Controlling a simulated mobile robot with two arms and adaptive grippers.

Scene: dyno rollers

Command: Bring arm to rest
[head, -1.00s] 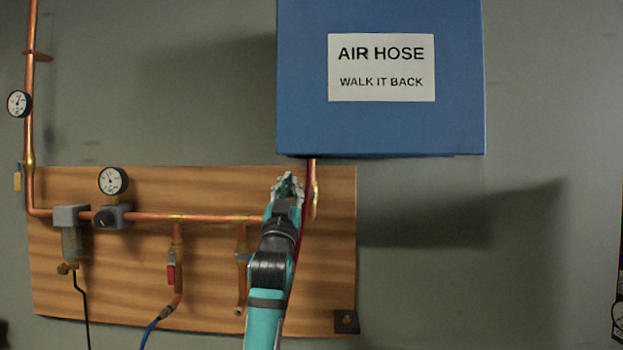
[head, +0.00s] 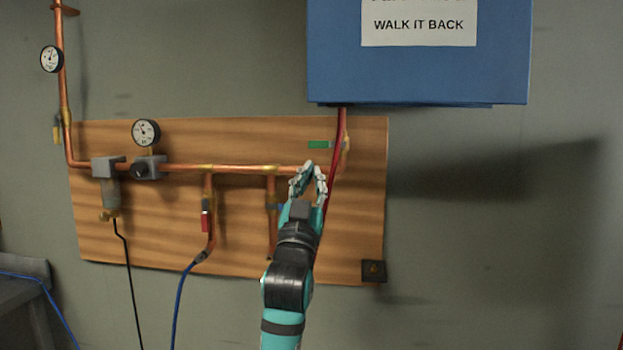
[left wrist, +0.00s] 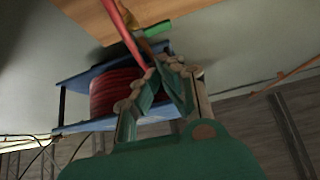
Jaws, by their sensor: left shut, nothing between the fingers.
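My left gripper (head: 308,168), teal and grey, is in front of the right part of the wooden board. Its fingers are shut with nothing between them. In the left wrist view its fingertips (left wrist: 163,72) meet close to a red hose (left wrist: 124,30); I cannot tell whether they touch it. In the head view the red hose (head: 340,150) hangs from the blue box (head: 420,75) and passes just right of the fingers. A green bar (head: 319,145) shows on the board just above the fingertips, and a green piece (left wrist: 150,32) shows in the wrist view. My right gripper is not in view.
The wooden board (head: 110,240) carries copper pipe (head: 235,168), a gauge (head: 146,132), a red valve handle (head: 205,221) and a blue hose (head: 180,295). A grey bench (head: 25,300) stands at lower left. The wall right of the board is bare.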

